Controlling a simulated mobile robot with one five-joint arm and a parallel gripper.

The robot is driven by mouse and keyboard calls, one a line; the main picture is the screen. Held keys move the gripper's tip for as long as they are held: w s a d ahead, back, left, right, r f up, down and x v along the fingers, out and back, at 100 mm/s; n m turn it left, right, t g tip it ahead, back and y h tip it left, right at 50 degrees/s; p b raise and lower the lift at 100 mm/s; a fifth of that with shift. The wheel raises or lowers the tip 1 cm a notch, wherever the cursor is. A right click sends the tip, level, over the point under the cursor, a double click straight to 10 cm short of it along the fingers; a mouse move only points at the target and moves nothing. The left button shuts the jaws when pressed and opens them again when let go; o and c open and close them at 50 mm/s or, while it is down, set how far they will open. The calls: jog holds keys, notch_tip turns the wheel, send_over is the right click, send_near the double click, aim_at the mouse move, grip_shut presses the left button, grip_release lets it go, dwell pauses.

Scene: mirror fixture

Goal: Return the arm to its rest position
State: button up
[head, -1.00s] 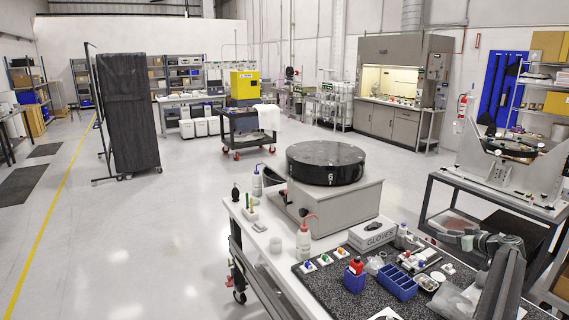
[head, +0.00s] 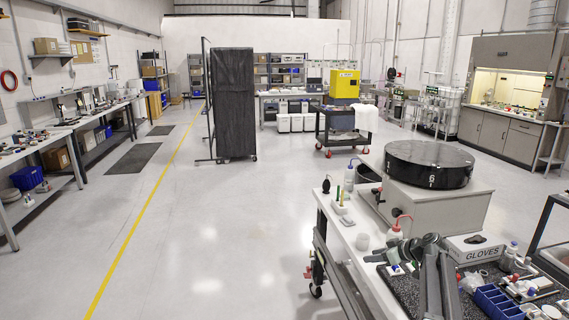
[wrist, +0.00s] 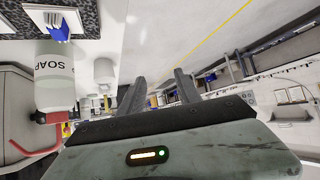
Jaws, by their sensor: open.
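My arm (head: 432,285) rises from the bottom edge of the head view, over the front part of the white workbench (head: 345,235). My gripper (head: 385,256) is at its end, pointing left, in front of the red-topped wash bottle and left of the gloves box (head: 473,247). In the wrist view the two dark fingers (wrist: 159,82) are apart with nothing between them. A white soap bottle (wrist: 54,85) with a red top shows upside down at the left of that view. Its distance from the fingers is hard to tell.
A round black mirror (head: 429,163) rests on a grey fixture (head: 440,206) on the bench. Blue bins (head: 497,302) and small parts sit at the lower right. Open floor (head: 220,250) lies left of the bench. A long side bench (head: 75,125) runs along the left wall.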

jog(key=s+a+f+g+b, duration=0.1)
jog(key=s+a+f+g, duration=0.2)
jog(key=a, duration=0.5)
jog(key=s+a+f+g+h+b, duration=0.1)
jog(key=s+a+f, duration=0.2)
jog(key=s+a, duration=0.35)
jog(key=s+a+f+g+b, duration=0.1)
jog(key=s+a+f, duration=0.25)
jog(key=a, duration=0.65)
jog(key=s+d+f+m+g+h, duration=0.1)
jog(key=s+d+m+h, duration=0.1)
jog(key=s, duration=0.5)
jog(key=s+d+f+m+g+h, duration=0.2)
jog(key=s+m+h, duration=0.1)
jog(key=s+m, duration=0.2)
jog(key=shift+s+d+f+h, duration=0.3)
jog(key=shift+s+d, duration=0.1)
jog(key=shift+s, duration=0.55)
jog(key=shift+c, duration=0.4)
